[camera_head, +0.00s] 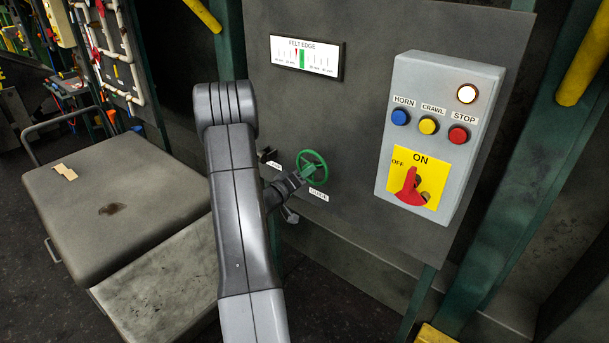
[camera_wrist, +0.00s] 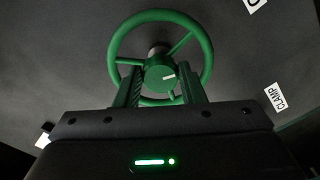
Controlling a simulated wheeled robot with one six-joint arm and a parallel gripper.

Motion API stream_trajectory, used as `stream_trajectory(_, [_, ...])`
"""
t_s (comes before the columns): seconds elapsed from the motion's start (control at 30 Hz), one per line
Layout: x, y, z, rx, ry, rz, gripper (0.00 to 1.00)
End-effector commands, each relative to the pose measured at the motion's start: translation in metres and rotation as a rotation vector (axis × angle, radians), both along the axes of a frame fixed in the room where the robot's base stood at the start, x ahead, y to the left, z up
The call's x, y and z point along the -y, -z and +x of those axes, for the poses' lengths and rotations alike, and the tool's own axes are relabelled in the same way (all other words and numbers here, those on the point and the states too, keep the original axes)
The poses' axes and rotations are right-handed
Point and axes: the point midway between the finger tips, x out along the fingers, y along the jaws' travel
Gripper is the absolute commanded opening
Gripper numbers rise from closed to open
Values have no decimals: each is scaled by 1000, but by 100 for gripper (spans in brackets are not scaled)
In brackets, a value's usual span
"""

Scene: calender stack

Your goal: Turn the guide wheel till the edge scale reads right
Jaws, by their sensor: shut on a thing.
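The green guide wheel (camera_head: 313,166) is mounted on the grey panel, above a small "GUIDE" label (camera_head: 318,194). My gripper (camera_head: 297,179) reaches it from the lower left and is shut on it. In the wrist view the wheel (camera_wrist: 205,45) shows its rim, spokes and a hub with a white mark. My gripper's fingers (camera_wrist: 160,92) lie on either side of the hub at the wheel's lower part. The "FELT EDGE" scale (camera_head: 306,58) has a red pointer just left of a green band; its fine numbers are too small to read.
A grey control box (camera_head: 448,88) stands right of the wheel, with a lit white lamp, blue, yellow and red buttons, and a red switch (camera_head: 408,189) on a yellow plate. A worn grey cart (camera_head: 120,185) stands at the left.

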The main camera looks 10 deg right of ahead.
Motion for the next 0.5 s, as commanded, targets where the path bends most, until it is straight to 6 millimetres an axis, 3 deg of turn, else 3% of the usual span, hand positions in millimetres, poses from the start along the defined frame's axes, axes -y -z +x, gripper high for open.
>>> stream_trajectory(0.13, [0,3,-1,-5,1,3,13])
stream_trajectory(0.17, [0,3,-1,-5,1,3,38])
stream_trajectory(0.27, [0,2,-1,-4,1,3,57])
stream_trajectory(0.5, [0,1,-1,-1,1,2,58])
